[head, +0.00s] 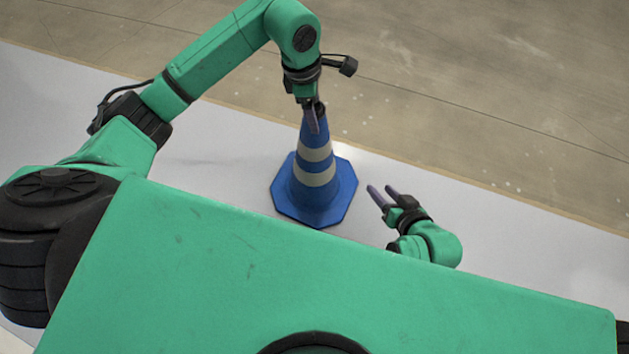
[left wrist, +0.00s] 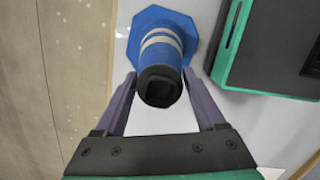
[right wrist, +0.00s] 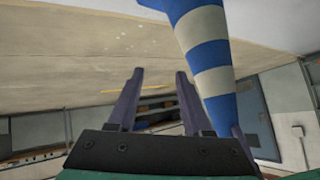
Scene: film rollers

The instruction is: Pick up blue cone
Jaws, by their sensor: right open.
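The blue cone (head: 318,180), with two whitish bands, stands upright on a pale surface in the head view. My left gripper (head: 312,118) is above it, pointing down at its tip. In the left wrist view the dark open top of the cone (left wrist: 160,86) sits between the spread fingers of my left gripper (left wrist: 159,76), with narrow gaps seen at the sides; contact is hard to judge. My right gripper (head: 381,189) is open and empty, to the right of the cone's base. In the right wrist view the cone (right wrist: 208,60) shows beyond the right finger of my right gripper (right wrist: 160,72).
My green body fills the front of the head view, close to the cone's base.

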